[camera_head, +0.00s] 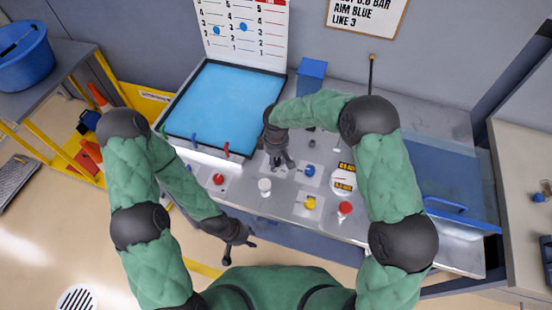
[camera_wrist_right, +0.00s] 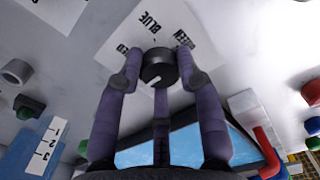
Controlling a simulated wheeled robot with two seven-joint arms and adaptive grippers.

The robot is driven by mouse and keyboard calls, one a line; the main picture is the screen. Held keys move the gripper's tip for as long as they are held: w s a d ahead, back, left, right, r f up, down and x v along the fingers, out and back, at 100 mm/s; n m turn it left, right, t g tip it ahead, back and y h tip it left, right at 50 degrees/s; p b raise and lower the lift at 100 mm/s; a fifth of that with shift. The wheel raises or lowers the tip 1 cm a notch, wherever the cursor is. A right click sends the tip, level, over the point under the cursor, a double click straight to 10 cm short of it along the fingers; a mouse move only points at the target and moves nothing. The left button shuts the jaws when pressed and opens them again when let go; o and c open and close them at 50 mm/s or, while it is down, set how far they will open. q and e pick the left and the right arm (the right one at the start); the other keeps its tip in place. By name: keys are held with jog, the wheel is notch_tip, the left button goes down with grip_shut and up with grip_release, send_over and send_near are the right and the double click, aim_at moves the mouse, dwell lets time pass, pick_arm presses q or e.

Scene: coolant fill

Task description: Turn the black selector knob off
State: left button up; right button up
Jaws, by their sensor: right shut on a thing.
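The black selector knob (camera_wrist_right: 159,66) sits on a white label plate (camera_wrist_right: 175,32) in the right wrist view. The plate reads BLUE and GREEN, with another label partly covered at the left. A short white line shows on the knob's lower left side, pointing away from the BLUE label. My right gripper (camera_wrist_right: 158,76) is shut on the knob, with fingers on its left and right sides. In the head view my right gripper (camera_head: 277,158) reaches down to the panel and hides the knob. My left gripper (camera_head: 238,242) hangs empty in front of the panel, fingers spread.
Close by on the panel are a red knob (camera_head: 218,179), a white knob (camera_head: 264,185), a blue knob (camera_head: 309,170), a yellow knob (camera_head: 310,203) and another red knob (camera_head: 345,208). A round gauge (camera_head: 343,182) is at the right.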

aim_at(277, 161)
jog(key=shift+s+d+f, duration=0.1)
jog(key=shift+s+f, duration=0.05)
jog(key=o, duration=1.1)
jog(key=shift+o, duration=0.2)
jog(key=shift+r, duration=0.2)
jog(key=shift+r, duration=0.3)
notch_tip(277, 161, up, 11)
jog(key=shift+r, duration=0.1)
